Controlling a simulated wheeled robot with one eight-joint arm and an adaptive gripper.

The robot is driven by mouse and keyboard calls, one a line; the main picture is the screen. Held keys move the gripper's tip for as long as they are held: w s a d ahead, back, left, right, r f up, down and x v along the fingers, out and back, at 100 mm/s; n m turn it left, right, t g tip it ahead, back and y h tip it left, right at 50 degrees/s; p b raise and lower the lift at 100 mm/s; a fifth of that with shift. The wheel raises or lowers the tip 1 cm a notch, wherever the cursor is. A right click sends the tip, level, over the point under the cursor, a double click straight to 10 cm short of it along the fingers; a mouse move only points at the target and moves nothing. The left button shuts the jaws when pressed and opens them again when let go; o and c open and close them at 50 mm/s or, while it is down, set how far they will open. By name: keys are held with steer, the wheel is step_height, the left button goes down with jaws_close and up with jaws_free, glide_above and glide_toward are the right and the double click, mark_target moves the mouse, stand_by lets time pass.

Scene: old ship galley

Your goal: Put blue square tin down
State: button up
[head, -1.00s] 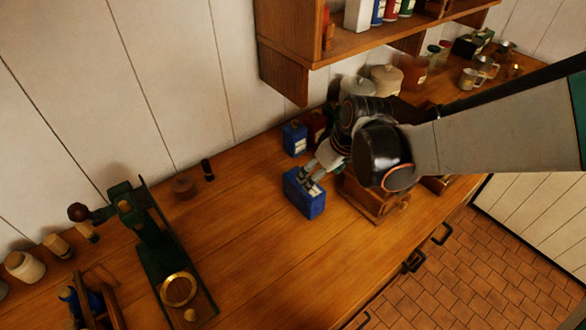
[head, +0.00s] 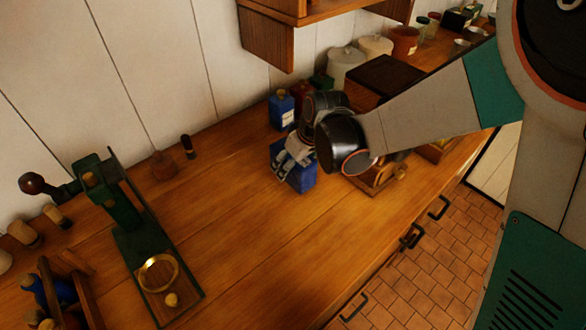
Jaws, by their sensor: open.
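The blue square tin (head: 305,182) stands upright on the wooden counter (head: 240,225), in the middle of the head view. My gripper (head: 282,172) is at the tin, with its fingers in front of the tin's upper left part. The jaws are open. The fingers hide part of the tin, and I cannot tell whether they touch it.
Another blue tin with a label (head: 282,110) stands behind, near the wall. A wooden box (head: 375,180) is close to the tin's right. A green press-like device (head: 135,215) stands at left. The counter between is clear. A shelf (head: 310,22) overhangs the back.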

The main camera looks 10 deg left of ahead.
steer(key=shift+f, duration=0.15)
steer(key=c, duration=1.5)
